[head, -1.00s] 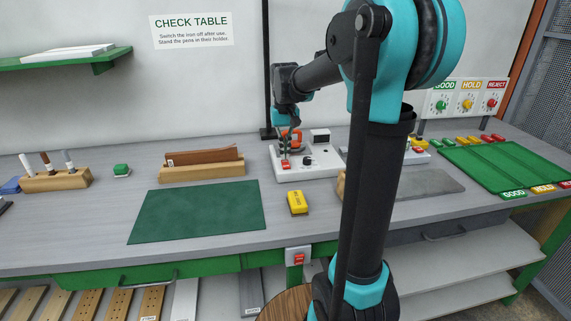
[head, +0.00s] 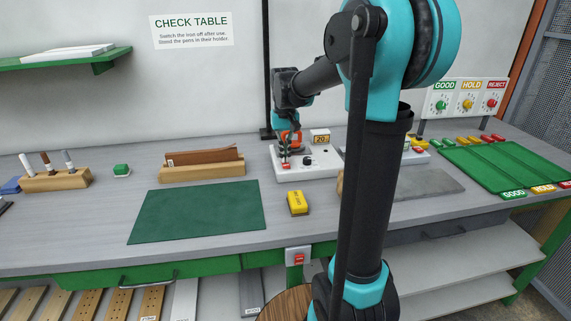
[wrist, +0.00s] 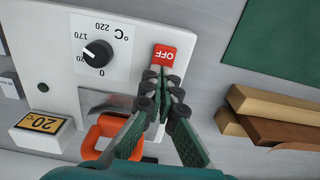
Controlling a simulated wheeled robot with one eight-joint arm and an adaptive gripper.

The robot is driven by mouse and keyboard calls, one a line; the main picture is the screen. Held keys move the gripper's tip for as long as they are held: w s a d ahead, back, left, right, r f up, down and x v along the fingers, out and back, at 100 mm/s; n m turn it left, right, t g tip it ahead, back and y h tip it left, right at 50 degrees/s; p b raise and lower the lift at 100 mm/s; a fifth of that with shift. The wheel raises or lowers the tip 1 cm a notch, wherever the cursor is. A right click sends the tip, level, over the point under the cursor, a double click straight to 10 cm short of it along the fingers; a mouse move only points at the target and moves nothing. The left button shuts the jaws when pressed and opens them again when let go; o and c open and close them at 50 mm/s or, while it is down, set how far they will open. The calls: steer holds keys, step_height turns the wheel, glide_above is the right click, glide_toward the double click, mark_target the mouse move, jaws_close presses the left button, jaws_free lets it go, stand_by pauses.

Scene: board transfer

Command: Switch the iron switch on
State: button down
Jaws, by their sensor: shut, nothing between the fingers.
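The iron switch (wrist: 165,55) is a red rocker marked OFF on the white iron station (wrist: 150,20) in the wrist view. My gripper (wrist: 163,76) is shut and empty, its fingertips at the switch's near edge; whether they touch it I cannot tell. The fingers hide part of the switch. The station's small display (wrist: 42,124) is lit amber and reads 20; it also shows in the head view (head: 320,139).
An orange part (wrist: 108,138) of the station lies close beside my fingers. A wooden holder with a brown piece (head: 202,171), a yellow block (head: 297,202) and a green mat (head: 195,212) are on the table nearby. The mat is clear.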

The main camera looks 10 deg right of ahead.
steer(key=shift+r, duration=3.5)
steer(key=shift+s, duration=0.15)
